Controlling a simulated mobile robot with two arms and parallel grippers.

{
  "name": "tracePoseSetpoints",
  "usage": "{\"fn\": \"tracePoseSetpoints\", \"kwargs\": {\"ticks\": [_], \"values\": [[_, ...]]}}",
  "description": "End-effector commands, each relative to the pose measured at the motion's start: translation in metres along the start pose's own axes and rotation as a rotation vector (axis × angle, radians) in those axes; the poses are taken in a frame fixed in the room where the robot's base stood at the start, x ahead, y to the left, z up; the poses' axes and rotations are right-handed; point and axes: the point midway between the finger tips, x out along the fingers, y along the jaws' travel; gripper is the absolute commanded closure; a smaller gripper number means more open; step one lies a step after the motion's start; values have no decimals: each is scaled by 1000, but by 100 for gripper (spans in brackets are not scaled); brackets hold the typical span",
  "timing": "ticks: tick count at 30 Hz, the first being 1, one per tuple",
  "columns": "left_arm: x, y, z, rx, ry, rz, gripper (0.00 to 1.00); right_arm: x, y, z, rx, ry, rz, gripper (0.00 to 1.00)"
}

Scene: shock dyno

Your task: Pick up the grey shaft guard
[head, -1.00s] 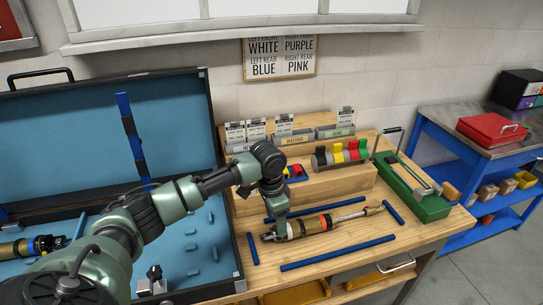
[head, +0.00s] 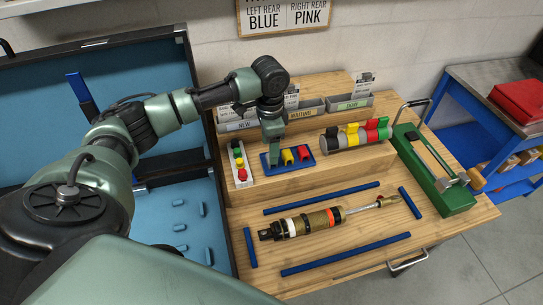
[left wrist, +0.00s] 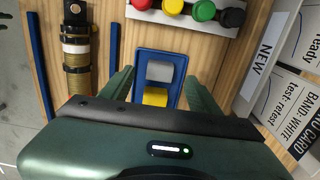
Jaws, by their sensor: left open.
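The grey shaft guard (left wrist: 160,70) lies in a small blue tray (left wrist: 143,56) in the left wrist view, beside a yellow guard (left wrist: 155,97). In the head view the blue tray (head: 312,164) sits on the wooden riser and shows the yellow guard (head: 288,156) and a red guard (head: 303,152); the grey one is hidden behind my gripper. My left gripper (head: 272,146) points down over the tray's left end. In the left wrist view its open fingers (left wrist: 158,82) stand on either side of the tray and hold nothing.
A white tray with coloured knobs (head: 239,165) is left of the blue tray. A row of coloured clips on a grey bar (head: 352,137) is at right. The shock absorber (head: 307,222) lies in front among blue strips. Card bins (head: 300,108) stand behind. A green tool (head: 432,170) is farther right.

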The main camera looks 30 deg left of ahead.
Motion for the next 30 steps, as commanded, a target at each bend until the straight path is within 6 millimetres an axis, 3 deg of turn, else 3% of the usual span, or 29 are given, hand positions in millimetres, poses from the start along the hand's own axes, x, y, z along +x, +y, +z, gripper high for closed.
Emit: {"fn": "tracePoseSetpoints", "kwargs": {"ticks": [3,7,15,16,22,30], "values": [[16,3,-4,0,-3,4,38,-13,1,-5,1,7,1,53],[33,2,-3,0,-3,1,38,-14,2,-13,1,18,2,53],[39,2,-4,0,0,0,38,-14,3,-18,2,26,3,53],[38,2,-4,0,0,0,41,-14,2,-17,2,26,3,53],[38,2,-3,0,0,0,97,-14,0,-16,2,24,0,53],[38,2,-3,0,0,-1,100,-14,-3,-14,3,20,-3,53]]}}
